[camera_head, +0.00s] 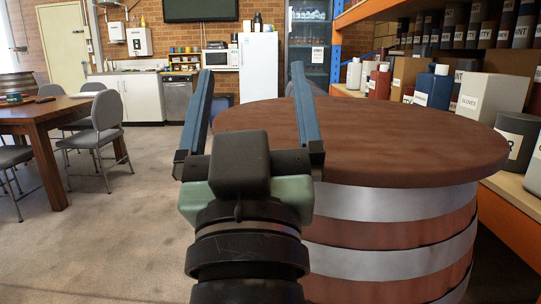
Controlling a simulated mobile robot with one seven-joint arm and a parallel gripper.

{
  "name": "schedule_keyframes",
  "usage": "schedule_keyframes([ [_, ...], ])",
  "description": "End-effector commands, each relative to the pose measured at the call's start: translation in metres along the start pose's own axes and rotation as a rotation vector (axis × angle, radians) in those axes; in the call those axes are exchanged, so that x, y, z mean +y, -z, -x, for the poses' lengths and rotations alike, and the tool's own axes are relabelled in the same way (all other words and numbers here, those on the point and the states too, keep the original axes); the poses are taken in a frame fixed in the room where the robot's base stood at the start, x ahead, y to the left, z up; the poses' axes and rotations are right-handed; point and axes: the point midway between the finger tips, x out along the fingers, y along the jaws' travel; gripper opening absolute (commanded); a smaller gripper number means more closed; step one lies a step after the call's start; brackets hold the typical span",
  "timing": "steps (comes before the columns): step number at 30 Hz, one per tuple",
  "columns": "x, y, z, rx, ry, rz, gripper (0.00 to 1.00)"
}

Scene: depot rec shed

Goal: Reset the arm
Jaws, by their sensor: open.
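My gripper (250,98) is in the middle of the view, at the end of my arm, which comes in from the bottom edge. Its two long blue-grey fingers point away from me and stand wide apart. Nothing is between them. The right finger overlaps the left part of a round brown barrel top (400,150) in the picture; I cannot tell whether they touch. The top looks bare where it shows. The gripper's black and pale green body hides part of the barrel's left side.
Orange shelving (515,212) with bottles and boxes runs along the right, close to the barrel. A wooden table (45,110) with grey folding chairs (105,125) stands at the left. A white fridge (258,68) and a kitchen counter are at the back. The floor (110,235) at left front is clear.

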Motion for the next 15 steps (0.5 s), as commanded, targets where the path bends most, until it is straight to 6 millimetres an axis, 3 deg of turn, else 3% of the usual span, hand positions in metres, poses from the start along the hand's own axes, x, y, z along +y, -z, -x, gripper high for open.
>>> schedule_keyframes([
  [1,0.012,0.042,-0.001,0.085,-0.020,-0.025,0.92],
  [4,0.030,0.115,0.013,0.262,-0.045,-0.085,0.92],
  [6,0.029,0.133,-0.011,0.231,-0.039,-0.084,0.92],
  [15,0.036,0.207,-0.063,0.226,-0.038,-0.081,0.92],
])
